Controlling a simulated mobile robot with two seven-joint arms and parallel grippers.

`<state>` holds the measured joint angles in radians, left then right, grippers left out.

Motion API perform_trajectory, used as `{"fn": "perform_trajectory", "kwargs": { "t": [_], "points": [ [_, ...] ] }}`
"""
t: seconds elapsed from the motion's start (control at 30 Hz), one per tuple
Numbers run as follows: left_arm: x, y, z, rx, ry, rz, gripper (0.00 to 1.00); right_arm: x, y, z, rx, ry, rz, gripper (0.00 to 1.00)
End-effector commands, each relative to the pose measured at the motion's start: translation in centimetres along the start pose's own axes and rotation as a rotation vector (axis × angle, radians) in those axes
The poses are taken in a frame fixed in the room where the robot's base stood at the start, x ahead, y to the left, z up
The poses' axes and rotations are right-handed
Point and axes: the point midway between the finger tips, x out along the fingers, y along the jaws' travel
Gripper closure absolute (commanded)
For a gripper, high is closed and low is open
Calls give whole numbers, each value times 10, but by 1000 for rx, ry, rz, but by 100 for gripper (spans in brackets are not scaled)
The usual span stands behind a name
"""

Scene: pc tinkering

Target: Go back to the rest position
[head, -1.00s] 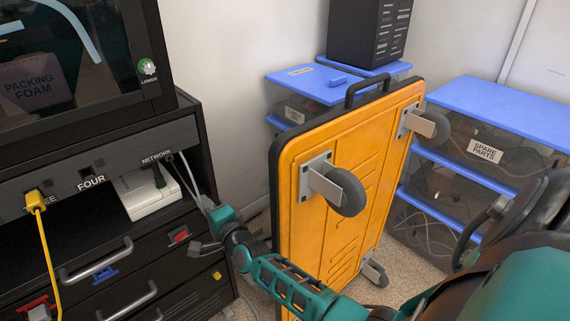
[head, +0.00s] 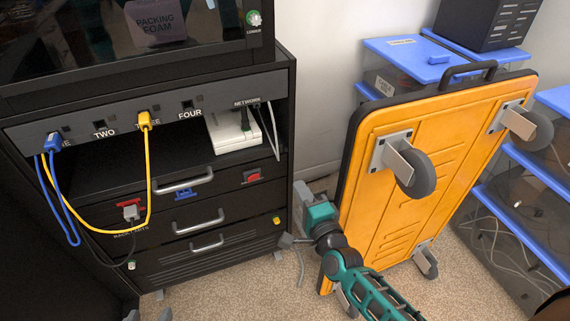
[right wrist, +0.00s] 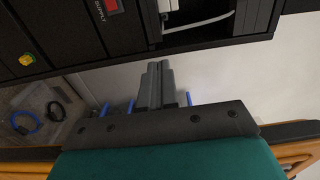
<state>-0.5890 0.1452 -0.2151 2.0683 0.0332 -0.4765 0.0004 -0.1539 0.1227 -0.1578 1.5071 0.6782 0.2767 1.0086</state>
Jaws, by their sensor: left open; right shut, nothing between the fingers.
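My right gripper (head: 302,193) is at the end of the teal arm in the head view, beside the right side of the black cabinet (head: 283,190) and left of the tilted orange cart. Its two grey fingers (right wrist: 155,85) are together and empty in the right wrist view. My left gripper (head: 148,315) just shows at the bottom left edge of the head view. Its grey fingertips are apart, with nothing seen between them; the rest of it is out of frame.
The orange cart (head: 420,180) with grey casters stands close to my right arm. Blue and yellow cables (head: 149,180) hang from the cabinet's ports. A white network box (head: 232,133) sits in the shelf. Blue-lidded bins (head: 400,60) stand behind. Some carpet (head: 240,290) is clear.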

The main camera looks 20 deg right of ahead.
Motion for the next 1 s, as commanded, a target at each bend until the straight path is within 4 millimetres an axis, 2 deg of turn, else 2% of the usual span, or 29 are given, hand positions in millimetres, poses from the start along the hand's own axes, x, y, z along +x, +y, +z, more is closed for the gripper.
{"fn": "perform_trajectory", "kwargs": {
  "t": [0.27,0.37,0.5,0.6,0.83,0.9,1.0],
  "points": [
    [0,-2,-1,10,2,-1,46,-8,2,6,-56,-25,15,100],
    [0,-3,-1,12,1,-1,46,-25,7,24,-239,-105,64,100],
    [0,-2,0,11,0,-1,46,-70,18,55,-678,-292,150,100],
    [-1,-2,1,11,-3,0,46,-102,24,67,-986,-419,194,100],
    [-2,-2,3,9,-7,0,46,-166,28,70,-1574,-677,264,100],
    [-16,-1,-17,11,-11,-2,46,-164,7,66,-1571,-666,271,100],
    [-28,-3,-32,11,-1,-11,46,-166,-8,61,-1574,-659,281,100]
  ]
}}
